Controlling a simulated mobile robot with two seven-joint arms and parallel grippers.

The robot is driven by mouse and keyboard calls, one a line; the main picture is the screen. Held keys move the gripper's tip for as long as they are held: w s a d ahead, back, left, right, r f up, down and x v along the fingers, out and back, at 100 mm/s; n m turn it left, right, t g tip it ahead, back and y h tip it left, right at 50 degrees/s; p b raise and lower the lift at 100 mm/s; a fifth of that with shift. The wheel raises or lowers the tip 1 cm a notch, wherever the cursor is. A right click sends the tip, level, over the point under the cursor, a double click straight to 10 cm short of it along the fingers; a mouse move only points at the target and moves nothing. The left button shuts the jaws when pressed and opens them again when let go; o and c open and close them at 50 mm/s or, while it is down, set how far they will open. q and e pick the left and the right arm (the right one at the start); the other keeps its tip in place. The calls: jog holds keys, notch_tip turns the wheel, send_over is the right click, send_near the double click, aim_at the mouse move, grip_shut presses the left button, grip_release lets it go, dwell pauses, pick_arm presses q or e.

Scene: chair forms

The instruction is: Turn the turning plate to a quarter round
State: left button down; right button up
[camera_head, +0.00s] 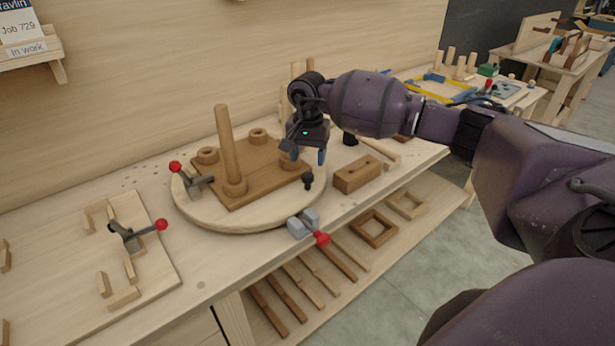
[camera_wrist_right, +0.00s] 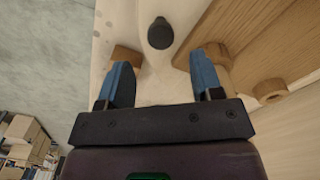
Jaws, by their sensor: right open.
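The turning plate (camera_head: 195,217) is a round pale wooden disc on the bench. It carries a brown board (camera_head: 262,178) with several ring-shaped bosses and an upright dowel (camera_head: 228,150). A black knob (camera_head: 308,181) stands at the plate's right rim. My right gripper (camera_head: 305,157) is above that rim, fingers pointing down, close to the knob. In the wrist view the open fingers (camera_wrist_right: 163,75) have nothing between them, and the black knob (camera_wrist_right: 160,33) lies just ahead of their gap. The brown board shows at the right there (camera_wrist_right: 245,25). My left gripper is out of view.
A red-tipped toggle clamp (camera_head: 197,181) sits at the plate's left, and a grey clamp with a red knob (camera_head: 305,225) at its front edge. A wooden block (camera_head: 357,174) lies right of the plate. A fixture board (camera_head: 90,262) is at left.

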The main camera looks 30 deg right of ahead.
aim_at(308, 174)
notch_tip(308, 174, down, 7)
dwell(0.3)
grip_shut()
dwell(0.4)
